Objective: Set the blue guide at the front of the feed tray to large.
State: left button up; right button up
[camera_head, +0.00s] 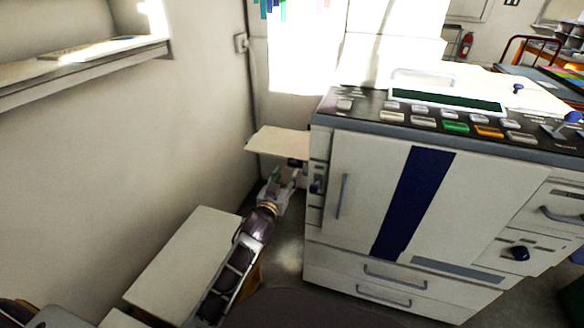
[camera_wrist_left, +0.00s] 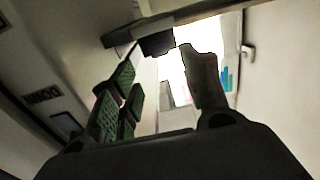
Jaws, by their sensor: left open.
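The feed tray (camera_head: 278,142) is a flat pale plate sticking out from the left side of the large copier (camera_head: 372,190). A small dark blue block, which looks like the blue guide (camera_head: 297,163), shows under its front edge. In the left wrist view a dark block (camera_wrist_left: 158,46) hangs below the tray's edge (camera_wrist_left: 175,22). Its size marking cannot be read. My left gripper (camera_head: 285,179) is open just in front of and below the block. In the wrist view its fingers (camera_wrist_left: 160,70) spread to either side of the block, with no clear contact. My right gripper is not in view.
The copier's side carries small blue knobs (camera_head: 317,186) close to the gripper. A low white box or cabinet (camera_head: 185,262) stands beneath my left arm. The wall (camera_head: 130,150) is on the left, with a narrow floor gap (camera_head: 288,240) beside the copier.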

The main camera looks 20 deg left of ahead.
aim_at(293, 164)
pick_arm(q)
jog(key=w, duration=0.2)
jog(key=shift+w+b, duration=0.6)
jog(key=shift+w, duration=0.65)
jog(key=shift+w+d+b, duration=0.1)
jog(key=shift+w+b, duration=0.25)
jog(key=shift+w, duration=1)
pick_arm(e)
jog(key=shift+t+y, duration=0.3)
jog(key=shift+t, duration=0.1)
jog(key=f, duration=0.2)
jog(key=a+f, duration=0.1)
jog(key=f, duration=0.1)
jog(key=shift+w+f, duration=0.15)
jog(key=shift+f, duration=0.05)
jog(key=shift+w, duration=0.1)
pick_arm(q)
grip_shut()
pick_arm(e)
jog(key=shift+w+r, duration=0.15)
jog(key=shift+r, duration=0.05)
